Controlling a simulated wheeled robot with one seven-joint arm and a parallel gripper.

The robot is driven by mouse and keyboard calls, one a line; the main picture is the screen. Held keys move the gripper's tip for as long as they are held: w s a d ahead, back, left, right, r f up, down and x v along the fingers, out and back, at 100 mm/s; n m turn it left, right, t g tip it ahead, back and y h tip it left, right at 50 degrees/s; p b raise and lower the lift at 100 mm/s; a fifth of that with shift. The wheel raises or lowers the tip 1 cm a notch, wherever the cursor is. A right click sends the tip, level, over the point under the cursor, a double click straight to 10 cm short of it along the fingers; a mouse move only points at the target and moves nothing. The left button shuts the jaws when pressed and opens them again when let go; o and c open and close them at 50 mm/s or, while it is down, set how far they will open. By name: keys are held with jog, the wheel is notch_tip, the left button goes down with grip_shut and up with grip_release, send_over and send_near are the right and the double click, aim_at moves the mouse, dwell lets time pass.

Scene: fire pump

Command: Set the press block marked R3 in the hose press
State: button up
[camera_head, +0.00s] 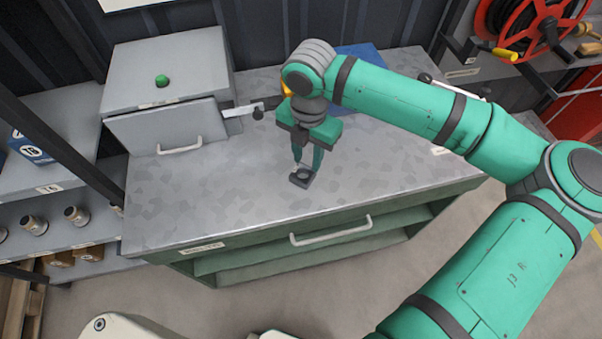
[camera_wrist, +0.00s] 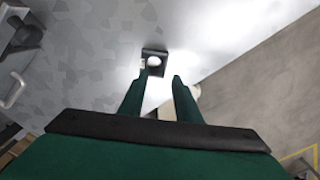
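A small dark block (camera_head: 299,181) with a round recess lies on the grey bench top, near its front edge. It also shows in the wrist view (camera_wrist: 163,73), just past my fingertips; a pale mark on its side is too small to read. My gripper (camera_head: 307,160) points down over the block, its two green fingers apart with nothing visibly held between them; the wrist view (camera_wrist: 162,78) shows the same gap. I cannot tell whether a fingertip touches the block. A grey box with a green button (camera_head: 162,82), possibly the hose press, stands at the back left of the bench.
The grey box has a handled front panel (camera_head: 165,130) and a small arm with a dark knob (camera_head: 257,113) at its right. A blue item lies behind my arm. Shelves with metal fittings (camera_head: 35,225) stand left. The bench's middle is clear.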

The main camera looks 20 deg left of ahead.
aim_at(310, 176)
jog(key=shift+d+f, duration=0.2)
jog(key=shift+f, duration=0.5)
jog(key=shift+d+f, duration=0.15)
jog(key=shift+f, duration=0.55)
jog(key=shift+w+f, duration=0.1)
jog(key=shift+f, duration=2.1)
grip_shut()
